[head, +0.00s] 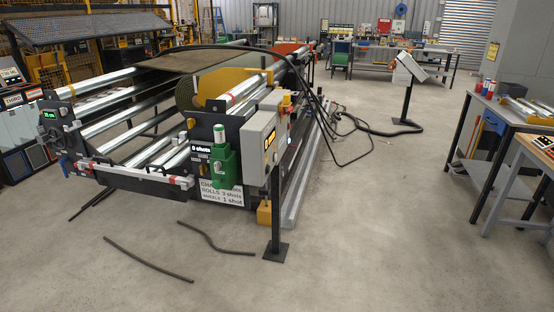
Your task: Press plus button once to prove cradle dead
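The cradle is a large machine with long silver rollers (118,110), standing left of centre. A turf roll (186,95) lies on it, with a flat stretch of turf (190,60) behind. A grey control box (260,135) with an amber display stands on a dark post in front of the cradle's right end. A tilted panel (408,68) stands on its own post further back on the right. I cannot make out a plus button on either. A green display (50,115) is lit on the cradle's left end. Neither gripper is in view.
A green pump-like unit (223,165) and a shot-count sign (222,192) are on the cradle's front. Black hoses (345,128) trail across the floor to the right. Dark strips (147,260) lie in front. Workbenches (510,112) stand at right. The central floor is clear.

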